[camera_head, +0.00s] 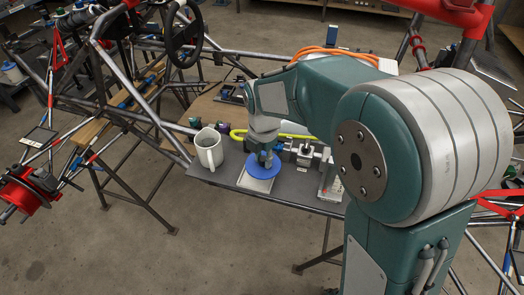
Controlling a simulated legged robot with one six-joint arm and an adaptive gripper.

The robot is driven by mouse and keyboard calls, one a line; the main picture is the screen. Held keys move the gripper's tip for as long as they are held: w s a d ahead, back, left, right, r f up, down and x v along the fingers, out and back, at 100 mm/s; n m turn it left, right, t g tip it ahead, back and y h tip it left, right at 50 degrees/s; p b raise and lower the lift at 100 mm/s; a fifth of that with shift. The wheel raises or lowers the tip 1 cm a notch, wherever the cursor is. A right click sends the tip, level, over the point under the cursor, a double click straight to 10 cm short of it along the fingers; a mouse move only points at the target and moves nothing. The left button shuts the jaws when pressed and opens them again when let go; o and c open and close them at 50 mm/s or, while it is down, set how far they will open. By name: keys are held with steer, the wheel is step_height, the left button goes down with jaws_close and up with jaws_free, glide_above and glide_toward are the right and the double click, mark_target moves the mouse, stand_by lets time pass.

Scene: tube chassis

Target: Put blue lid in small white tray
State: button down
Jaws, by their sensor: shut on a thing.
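My gripper (265,157) is at the table, pointing down, and shut on the blue lid (262,170). The lid is a flat round blue disc. The small white tray (257,184) lies on the dark table surface directly below the lid in this view, partly covered by it. I cannot tell whether the lid touches the tray or is held just above it. The fingertips are small and partly hidden by the wrist.
A white mug (208,149) stands left of the tray. Metal fixtures (304,155) stand close on the right, with a yellow-green tool or strap (240,134) behind. The dark table (231,172) has its front edge close to the tray. A tube chassis (112,75) surrounds the area.

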mark_target(256, 164)
steer(key=a+f, duration=0.2)
steer(key=shift+a+f, duration=0.25)
steer(key=shift+a, duration=0.05)
steer(key=shift+d+r, duration=0.1)
steer(key=shift+d, duration=0.8)
steer(key=shift+a, duration=0.75)
steer(key=shift+d, duration=0.35)
steer(key=shift+a, duration=0.15)
steer(key=shift+s, duration=0.1)
steer(key=shift+f, duration=0.6)
